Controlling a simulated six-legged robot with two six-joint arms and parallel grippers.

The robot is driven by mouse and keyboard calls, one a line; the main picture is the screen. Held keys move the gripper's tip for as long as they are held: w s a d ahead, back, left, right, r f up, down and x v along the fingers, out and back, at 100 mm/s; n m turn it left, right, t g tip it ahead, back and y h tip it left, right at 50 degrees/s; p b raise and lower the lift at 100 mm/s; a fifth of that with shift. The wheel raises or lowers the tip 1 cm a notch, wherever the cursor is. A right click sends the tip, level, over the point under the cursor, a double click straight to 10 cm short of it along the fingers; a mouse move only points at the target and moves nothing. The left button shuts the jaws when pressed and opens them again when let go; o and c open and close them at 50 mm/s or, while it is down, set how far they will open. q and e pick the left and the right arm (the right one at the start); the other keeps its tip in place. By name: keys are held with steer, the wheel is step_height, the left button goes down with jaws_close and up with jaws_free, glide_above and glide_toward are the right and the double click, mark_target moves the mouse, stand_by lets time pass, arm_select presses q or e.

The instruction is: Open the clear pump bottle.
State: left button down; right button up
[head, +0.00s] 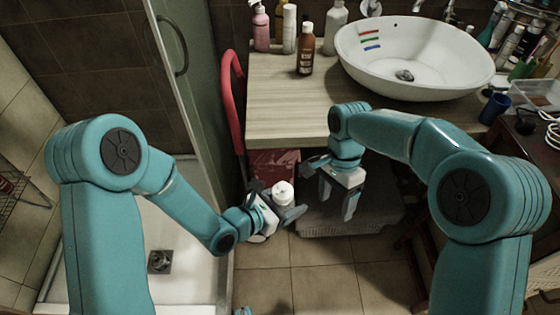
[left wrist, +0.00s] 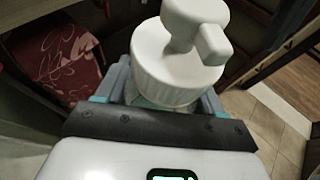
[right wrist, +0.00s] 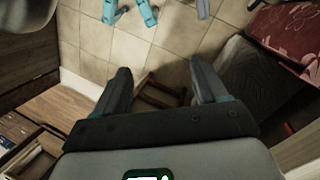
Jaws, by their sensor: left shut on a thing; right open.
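The clear pump bottle shows mainly as its white pump head and ribbed collar (head: 283,192), with the spout in place; they fill the top of the left wrist view (left wrist: 178,62). A little of its translucent body shows below the collar; the rest is hidden. My left gripper (head: 284,212) is shut around the bottle just below the collar and holds it in the air in front of the counter. My right gripper (head: 337,203) is open and empty, to the right of the bottle and apart from it. Its spread fingers (right wrist: 160,88) have nothing between them.
The wooden counter (head: 285,110) bears a pink pump bottle (head: 261,30), a brown bottle (head: 306,52) and a white basin (head: 415,60). A red curved rail (head: 230,90) and glass shower door stand left. A dark red bin (head: 272,165) is below the counter.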

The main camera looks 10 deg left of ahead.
mark_target(278, 184)
steer(key=a+r+n+t, duration=0.1)
steer(key=a+r, duration=0.3)
steer(key=a+r+n+t, duration=0.1)
steer(key=a+r, duration=0.3)
steer(key=a+r+n+t, duration=0.1)
steer(key=a+r, duration=0.3)
steer(key=shift+s+a, duration=0.25)
steer(key=shift+a, duration=0.15)
steer(key=shift+s+a+f, duration=0.1)
steer(key=shift+a+f, duration=0.05)
step_height(278, 184, down, 8)
steer(key=shift+r, duration=0.2)
steer(key=shift+a+t, duration=0.1)
steer(key=shift+t, duration=0.2)
steer(key=c, duration=1.1)
steer(key=n, duration=0.3)
steer(key=shift+a+r+n, duration=0.1)
steer(key=shift+n, duration=0.2)
